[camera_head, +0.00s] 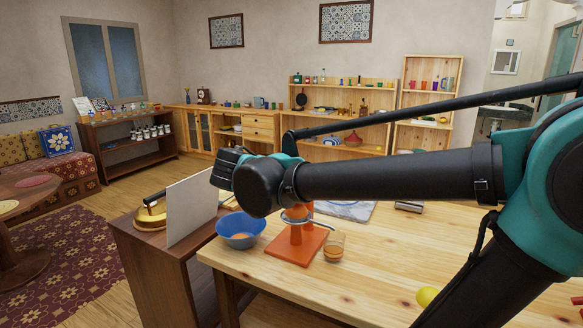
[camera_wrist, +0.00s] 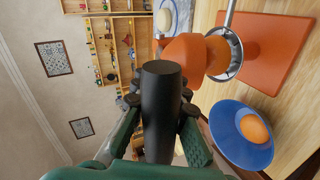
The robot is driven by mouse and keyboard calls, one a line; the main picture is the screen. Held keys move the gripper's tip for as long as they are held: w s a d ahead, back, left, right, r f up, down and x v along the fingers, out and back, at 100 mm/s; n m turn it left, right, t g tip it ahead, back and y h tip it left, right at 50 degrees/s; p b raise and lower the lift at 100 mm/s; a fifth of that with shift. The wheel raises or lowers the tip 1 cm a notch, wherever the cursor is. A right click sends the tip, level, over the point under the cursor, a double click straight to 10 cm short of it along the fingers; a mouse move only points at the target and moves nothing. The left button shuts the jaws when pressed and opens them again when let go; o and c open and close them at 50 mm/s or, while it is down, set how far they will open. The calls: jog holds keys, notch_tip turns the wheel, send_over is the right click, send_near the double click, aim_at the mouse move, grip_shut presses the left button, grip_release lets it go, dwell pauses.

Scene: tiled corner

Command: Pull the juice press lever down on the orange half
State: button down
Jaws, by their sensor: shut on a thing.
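The orange-red juice press stands on the wooden table, with its flat base (camera_head: 296,246) in the head view. Its upper part is largely hidden behind my arm. In the wrist view, the press base (camera_wrist: 275,45) is at upper right, with an orange press head (camera_wrist: 183,57) close to the orange half (camera_wrist: 217,54) in a metal ring (camera_wrist: 238,57). I cannot tell whether head and half touch. My gripper (camera_wrist: 160,104) is shut around the black lever handle (camera_wrist: 162,95), whose round end faces the wrist camera.
A blue bowl (camera_head: 227,228) holding an orange piece (camera_head: 240,237) stands left of the press. A glass (camera_head: 334,246) with orange liquid stands at its right. A white panel (camera_head: 189,207) rises left of the bowl. A yellow fruit (camera_head: 427,296) lies near the front. The table's right-middle is mostly clear.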

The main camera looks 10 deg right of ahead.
notch_tip(320, 180, down, 8)
jog(key=s+t+h, duration=0.1)
jog(key=shift+s+a+r+t, duration=0.25)
jog(key=shift+s+a+t, duration=0.05)
jog(key=shift+a, duration=0.1)
dwell(0.5)
jog(key=c, duration=1.5)
grip_release()
jog(key=shift+w, duration=0.1)
jog(key=shift+c, duration=0.2)
jog(key=v, duration=1.2)
